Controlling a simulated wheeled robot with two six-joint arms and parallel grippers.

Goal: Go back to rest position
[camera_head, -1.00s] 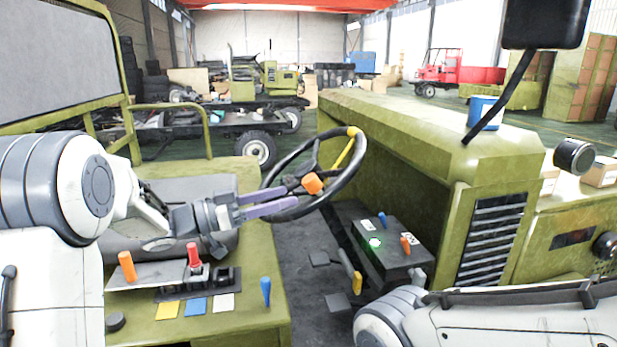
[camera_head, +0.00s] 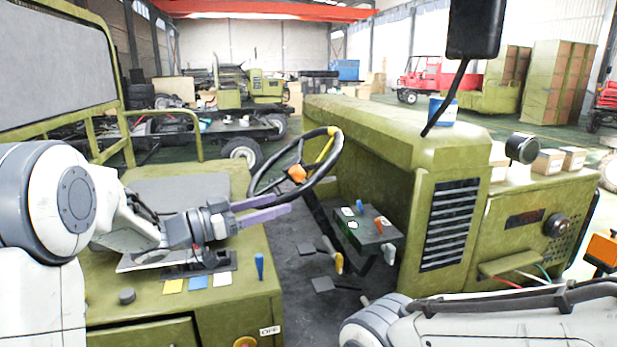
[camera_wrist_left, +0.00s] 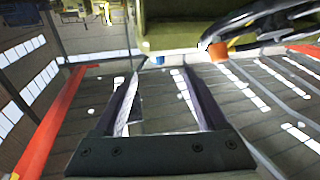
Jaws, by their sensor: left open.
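My left gripper (camera_head: 262,210) reaches in from the left over the olive control console (camera_head: 235,310), with its two purple fingers apart and nothing visible between them. In the left wrist view its fingers (camera_wrist_left: 165,95) are spread and empty. The black steering wheel (camera_head: 330,170), with a yellow section and an orange knob (camera_head: 297,173), stands just beyond the fingertips. It also shows at the upper right of the left wrist view (camera_wrist_left: 262,28). My right arm shows at the lower right of the head view; its gripper is out of the picture.
A pedal box (camera_head: 368,236) with small coloured levers stands right of the wheel. A blue lever (camera_head: 259,265) rises from the console near my left gripper. The olive hood (camera_head: 400,130) fills the middle right, with a blue and white can (camera_head: 443,110) on it. Dark floor lies between console and hood.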

